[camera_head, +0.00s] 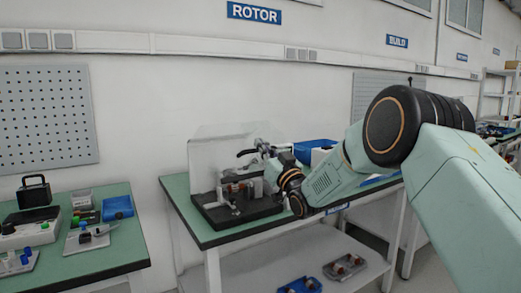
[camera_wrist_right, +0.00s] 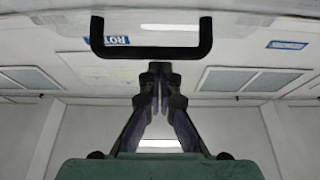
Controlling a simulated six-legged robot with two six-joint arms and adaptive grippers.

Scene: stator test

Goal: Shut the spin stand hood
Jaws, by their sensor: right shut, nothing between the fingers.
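The spin stand is on the green-topped table in the head view, with a dark base (camera_head: 238,212) and small parts on it. Its clear hood (camera_head: 215,150) stands raised above the base. A black U-shaped handle (camera_wrist_right: 150,52) spans the upper part of the right wrist view; a dark bar, likely this handle (camera_head: 245,153), shows beside the gripper in the head view. My right gripper (camera_head: 262,147) is at the hood's right side. In the wrist view its fingertips (camera_wrist_right: 160,70) are shut and empty, close to the handle's crossbar; contact cannot be told. My left gripper is not in view.
A blue bin (camera_head: 314,147) stands on the same table, behind my right arm. The lower shelf holds small trays (camera_head: 345,267). A second green table (camera_head: 90,250) with a black-handled device (camera_head: 33,193) stands at left, across a gap. A wall is behind.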

